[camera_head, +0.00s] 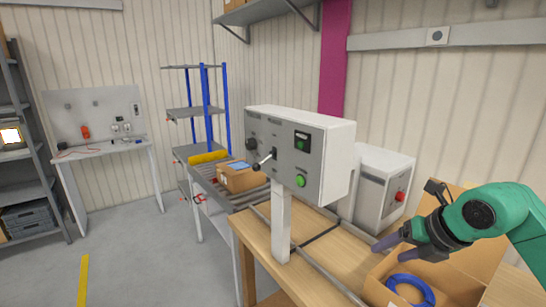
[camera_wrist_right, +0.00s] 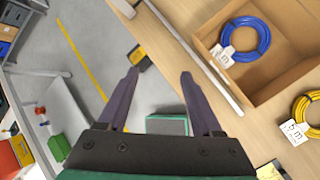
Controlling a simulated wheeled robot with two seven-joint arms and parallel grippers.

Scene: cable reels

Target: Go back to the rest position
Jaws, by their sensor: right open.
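A blue cable coil (camera_head: 412,290) lies in the box, apart from the fingers. The coil (camera_wrist_right: 262,40) carries a white tag in the right wrist view. My left gripper is not in view.
A white control box (camera_head: 325,165) on a post and a white machine (camera_head: 385,185) stand close to my right arm. A yellow cable coil (camera_wrist_right: 303,115) shows in the right wrist view. A conveyor carries a carton (camera_head: 240,178). Open floor (camera_head: 140,255) lies at the left.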

